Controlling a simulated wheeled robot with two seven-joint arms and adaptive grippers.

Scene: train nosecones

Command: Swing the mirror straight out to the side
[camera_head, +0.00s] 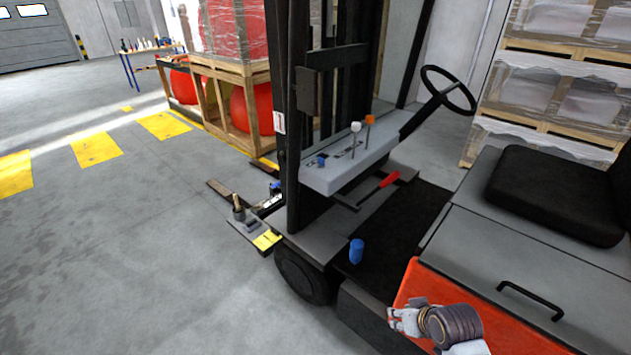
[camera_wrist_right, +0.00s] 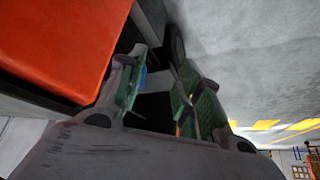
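A forklift (camera_head: 300,245) fills the middle and right of the head view. No mirror can be made out with certainty. A dark flat rectangular panel (camera_head: 337,57) sits on the black mast (camera_head: 289,120), with a smaller dark plate (camera_head: 305,92) beside it; I cannot tell whether either is the mirror. My right gripper (camera_head: 398,318) is low in front of the forklift's orange side panel (camera_head: 437,283), well below and right of the mast. The right wrist view shows its green-padded fingers (camera_wrist_right: 165,98) apart with nothing held between them. My left gripper is not in view.
The forklift has a steering wheel (camera_head: 447,90), levers, a red handle (camera_head: 389,180), a black seat (camera_head: 553,190) and a blue cylinder (camera_head: 356,251) at its floor edge. Crates (camera_head: 213,68) stand behind the mast and loaded racks (camera_head: 545,140) at right. Open floor (camera_head: 120,260) lies left.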

